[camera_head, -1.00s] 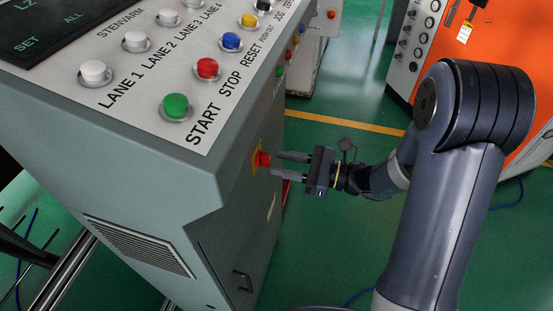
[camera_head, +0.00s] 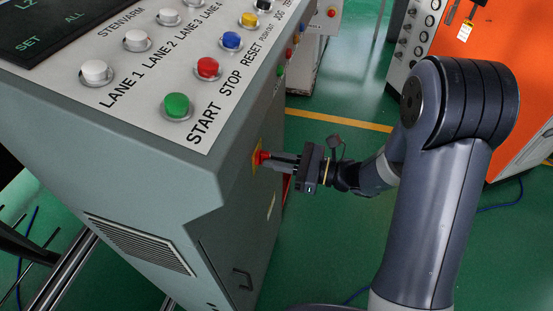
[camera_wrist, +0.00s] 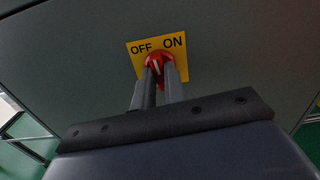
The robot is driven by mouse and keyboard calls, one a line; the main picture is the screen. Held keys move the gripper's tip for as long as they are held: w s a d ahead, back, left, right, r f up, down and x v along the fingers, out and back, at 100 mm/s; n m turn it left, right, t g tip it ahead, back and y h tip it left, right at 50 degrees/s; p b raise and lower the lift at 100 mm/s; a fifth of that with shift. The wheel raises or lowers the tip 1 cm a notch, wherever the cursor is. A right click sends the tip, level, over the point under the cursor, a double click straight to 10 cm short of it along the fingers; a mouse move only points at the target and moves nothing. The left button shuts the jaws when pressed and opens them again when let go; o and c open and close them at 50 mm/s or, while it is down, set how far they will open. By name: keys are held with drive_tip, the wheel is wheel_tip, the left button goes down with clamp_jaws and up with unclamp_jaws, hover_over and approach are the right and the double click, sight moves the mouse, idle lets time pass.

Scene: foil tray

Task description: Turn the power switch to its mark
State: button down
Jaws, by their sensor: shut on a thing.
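The power switch is a red rotary knob (camera_wrist: 153,58) on a yellow plate (camera_wrist: 134,62) marked OFF at left and ON at right. In the head view the red knob (camera_head: 263,156) and yellow plate (camera_head: 255,160) are on the grey-green cabinet's side, below its button panel. My gripper (camera_wrist: 160,76) is shut on the knob, one finger on each side, and it also shows at the knob in the head view (camera_head: 271,162). A white pointer line shows on the knob between the fingers, leaning slightly left; its exact aim is hard to tell, as the fingers hide the knob's lower part.
The cabinet (camera_head: 130,205) carries a sloped panel (camera_head: 115,115) of coloured buttons above my gripper. A vent grille (camera_head: 140,248) and a handle (camera_head: 242,281) are lower down. An orange machine (camera_head: 500,80) stands at the right. Green floor (camera_head: 335,220) is open beyond the cabinet.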

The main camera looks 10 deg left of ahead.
drive_tip(key=shift+m, duration=0.3)
drive_tip(key=m+p, duration=0.8)
drive_tip(key=m, duration=0.1)
idle(0.5)
drive_tip(key=shift+m, duration=0.3)
drive_tip(key=c, duration=1.5)
unclamp_jaws()
drive_tip(key=shift+o, duration=0.2)
drive_tip(key=shift+d, duration=0.1)
drive_tip(key=d+b, duration=0.1)
drive_tip(key=d, duration=0.9)
drive_tip(key=shift+s+d, duration=0.3)
drive_tip(key=shift+s, duration=0.1)
